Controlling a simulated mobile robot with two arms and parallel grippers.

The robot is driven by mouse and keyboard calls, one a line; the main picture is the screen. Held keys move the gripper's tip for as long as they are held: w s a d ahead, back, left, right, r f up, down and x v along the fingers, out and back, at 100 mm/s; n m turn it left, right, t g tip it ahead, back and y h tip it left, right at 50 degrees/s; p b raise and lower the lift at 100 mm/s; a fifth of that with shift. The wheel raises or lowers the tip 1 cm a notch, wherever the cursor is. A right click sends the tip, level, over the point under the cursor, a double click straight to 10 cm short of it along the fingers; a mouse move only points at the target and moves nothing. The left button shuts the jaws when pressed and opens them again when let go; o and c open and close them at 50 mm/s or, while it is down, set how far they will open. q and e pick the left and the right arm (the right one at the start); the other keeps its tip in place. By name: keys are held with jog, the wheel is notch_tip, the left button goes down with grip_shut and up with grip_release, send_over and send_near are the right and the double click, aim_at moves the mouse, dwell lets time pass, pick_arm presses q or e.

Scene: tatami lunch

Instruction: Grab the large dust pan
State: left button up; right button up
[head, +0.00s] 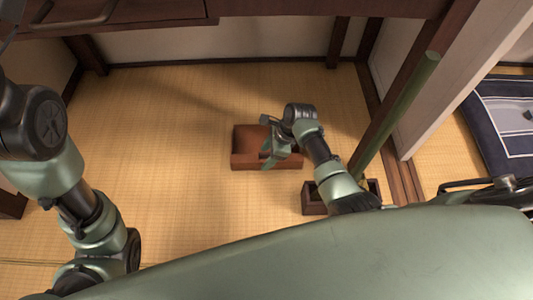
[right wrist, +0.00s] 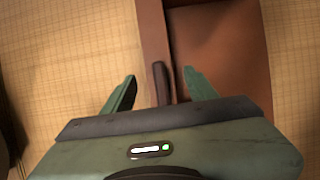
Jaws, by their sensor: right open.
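The large dust pan (head: 243,142) is a reddish-brown, shallow, box-like pan on the tatami floor, near the middle of the head view. In the right wrist view its pan (right wrist: 215,45) fills the upper right, and a short dark handle (right wrist: 162,84) sticks out toward me. My right gripper (head: 268,143) is over the pan's right part, hiding some of it. In the wrist view its open fingers (right wrist: 160,76) stand on either side of the handle, with gaps visible. My left arm shows at the left, but its gripper is out of view.
A small dark wooden box (head: 314,200) stands right of the pan, partly behind my arm. A green pole (head: 400,110) rises near it beside the wooden post. A dark blue cushion (head: 503,125) lies at the right. Tatami left of the pan is clear.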

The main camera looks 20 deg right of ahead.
grip_shut()
dwell(1.3)
